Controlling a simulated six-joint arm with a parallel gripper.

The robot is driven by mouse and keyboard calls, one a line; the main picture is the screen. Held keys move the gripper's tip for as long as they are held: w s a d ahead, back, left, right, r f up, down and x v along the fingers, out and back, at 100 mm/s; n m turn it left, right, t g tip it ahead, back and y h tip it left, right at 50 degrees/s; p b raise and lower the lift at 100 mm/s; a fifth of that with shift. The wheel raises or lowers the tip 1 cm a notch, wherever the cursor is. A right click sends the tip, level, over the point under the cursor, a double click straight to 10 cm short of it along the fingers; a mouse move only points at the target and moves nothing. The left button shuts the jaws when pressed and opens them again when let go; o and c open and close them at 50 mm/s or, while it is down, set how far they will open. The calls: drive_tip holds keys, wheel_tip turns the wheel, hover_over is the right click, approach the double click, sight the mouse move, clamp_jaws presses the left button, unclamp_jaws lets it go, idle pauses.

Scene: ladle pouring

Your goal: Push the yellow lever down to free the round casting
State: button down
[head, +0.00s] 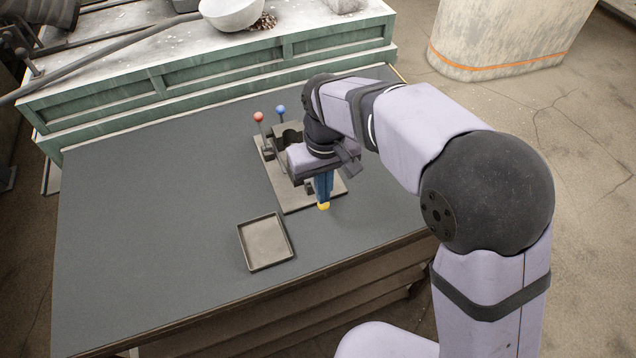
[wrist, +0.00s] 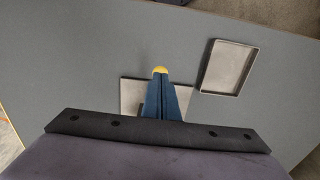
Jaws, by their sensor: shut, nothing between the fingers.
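The yellow lever's knob (head: 323,206) shows just below my gripper's fingertips, at the front edge of the fixture plate (head: 298,205). It also shows in the wrist view (wrist: 160,69) as a small yellow patch right at the fingertips. My gripper (head: 324,196) points down with its blue fingers shut and empty; it also shows in the wrist view (wrist: 160,78). The fingertips look at or very close to the knob; I cannot tell whether they touch. The lever's shaft is hidden. I cannot make out the round casting; my gripper covers much of the fixture.
A red-knobbed lever (head: 259,118) and a blue-knobbed lever (head: 281,110) stand at the fixture's back. An empty shallow tray (head: 243,248) lies in front of the fixture. The dark tabletop (head: 150,200) is clear at left. A green bench with a white bowl (head: 232,13) stands behind.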

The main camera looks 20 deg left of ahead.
drive_tip(key=shift+r, duration=0.2)
drive_tip(key=shift+r+p, duration=2.3)
drive_tip(key=shift+r, duration=0.05)
wheel_tip(320, 180, up, 6)
drive_tip(key=p, duration=0.5)
drive_tip(key=shift+p, duration=0.3)
